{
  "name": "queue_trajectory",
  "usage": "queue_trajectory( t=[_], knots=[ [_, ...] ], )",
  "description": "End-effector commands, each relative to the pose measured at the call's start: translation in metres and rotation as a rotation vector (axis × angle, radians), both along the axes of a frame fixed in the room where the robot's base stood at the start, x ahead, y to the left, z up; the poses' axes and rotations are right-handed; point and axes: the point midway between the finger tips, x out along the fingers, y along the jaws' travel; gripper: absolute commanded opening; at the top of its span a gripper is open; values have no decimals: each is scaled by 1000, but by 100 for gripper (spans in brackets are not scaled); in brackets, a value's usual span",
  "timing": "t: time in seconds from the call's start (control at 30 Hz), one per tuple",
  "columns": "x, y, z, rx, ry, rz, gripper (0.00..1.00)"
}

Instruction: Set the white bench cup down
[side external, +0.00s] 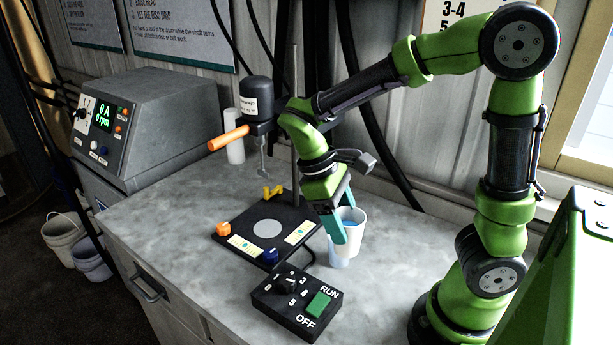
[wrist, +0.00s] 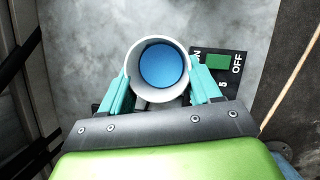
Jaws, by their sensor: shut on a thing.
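The white bench cup (side external: 351,226) is upright and holds blue liquid (wrist: 161,66). My gripper (side external: 342,218) is shut on it, with one teal finger on each side near its rim. In the wrist view the cup (wrist: 140,92) sits between the two fingertips (wrist: 160,85). In the side view the cup is to the right of the black disperser base plate, over the grey bench top (side external: 400,250). I cannot tell for sure whether its bottom touches the bench.
The black base plate (side external: 250,245) has a pale round spot, an orange knob and a blue knob. The disperser motor (side external: 256,100) hangs on a rod above it. A black control box (side external: 298,303) with a green switch is close in front of the cup. Bench right of the cup is clear.

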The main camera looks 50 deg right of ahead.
Motion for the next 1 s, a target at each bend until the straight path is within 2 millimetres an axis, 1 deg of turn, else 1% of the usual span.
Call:
queue_trajectory(
  t=[0.03,0.1,0.2,0.3,0.37,0.4,0.47,0.53,0.7,0.8,0.9,1.0],
  knots=[
    [-16,-18,-5,3,1,-46,30],
    [-33,-38,-12,3,0,-85,30],
    [-57,-64,-20,2,0,-98,30],
    [-75,-91,-27,1,-1,-33,30],
    [-79,-106,-30,-1,0,59,30],
    [-79,-115,-32,-2,0,133,30],
    [-75,-126,-33,-2,2,251,30],
    [-67,-138,-33,-3,1,398,30],
    [-37,-160,-31,-5,0,799,30],
    [-18,-169,-30,-5,0,1019,30],
    [-3,-174,-28,-5,1,1183,30],
    [6,-177,-27,-4,1,1279,30]
  ],
)
